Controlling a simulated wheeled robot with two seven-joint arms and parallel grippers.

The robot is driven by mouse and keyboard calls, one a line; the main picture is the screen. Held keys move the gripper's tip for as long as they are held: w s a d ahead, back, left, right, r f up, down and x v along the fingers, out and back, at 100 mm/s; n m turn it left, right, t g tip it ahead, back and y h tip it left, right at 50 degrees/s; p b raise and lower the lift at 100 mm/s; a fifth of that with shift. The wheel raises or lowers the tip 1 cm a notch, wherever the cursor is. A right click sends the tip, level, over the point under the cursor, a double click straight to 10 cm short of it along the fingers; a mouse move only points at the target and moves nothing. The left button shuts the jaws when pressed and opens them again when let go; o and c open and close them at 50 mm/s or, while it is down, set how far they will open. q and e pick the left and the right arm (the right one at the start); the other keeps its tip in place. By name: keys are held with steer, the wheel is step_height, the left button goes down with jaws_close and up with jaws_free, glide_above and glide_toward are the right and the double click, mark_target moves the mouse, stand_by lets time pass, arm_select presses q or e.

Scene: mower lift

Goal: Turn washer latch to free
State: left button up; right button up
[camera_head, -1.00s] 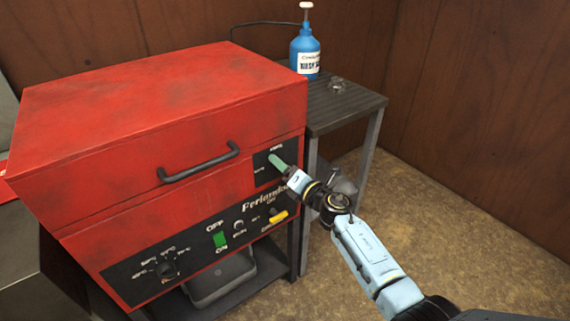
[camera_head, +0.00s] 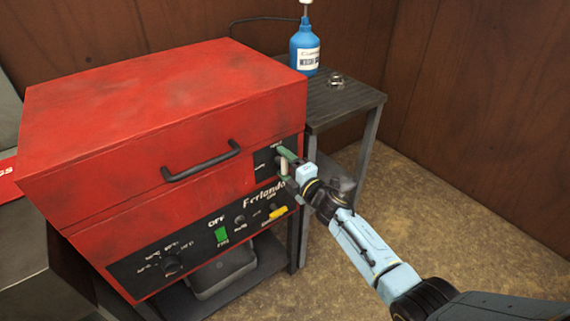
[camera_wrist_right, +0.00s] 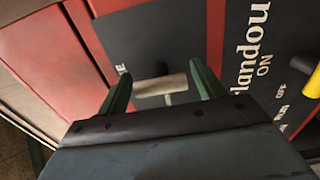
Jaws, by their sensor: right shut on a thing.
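The red washer (camera_head: 160,115) stands at the left with its lid down. Its latch is a pale lever (camera_head: 283,168) on the small black plate at the upper right of its front. My right gripper (camera_head: 287,159) is at this plate, its green fingers around the lever. In the right wrist view the lever (camera_wrist_right: 160,86) lies crosswise between the two fingers (camera_wrist_right: 161,76), one at each end. The gripper is shut on it. The fingers partly hide the plate's lettering in the head view. My left gripper is not in view.
The lid handle (camera_head: 201,162) is left of the latch. Below are the control panel's green switch (camera_head: 222,235) and yellow knob (camera_head: 278,213). A dark side table (camera_head: 345,108) holds a blue bottle (camera_head: 305,50) and a small metal part (camera_head: 336,79). The floor at right is clear.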

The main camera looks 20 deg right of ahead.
stand_by(0.4)
steer(key=o, duration=0.9)
steer(key=shift+s+d, duration=0.1)
steer(key=shift+s, duration=0.1)
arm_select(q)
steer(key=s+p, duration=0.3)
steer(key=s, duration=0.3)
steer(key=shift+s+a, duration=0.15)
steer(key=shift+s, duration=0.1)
arm_select(e)
steer(key=v, duration=1.3)
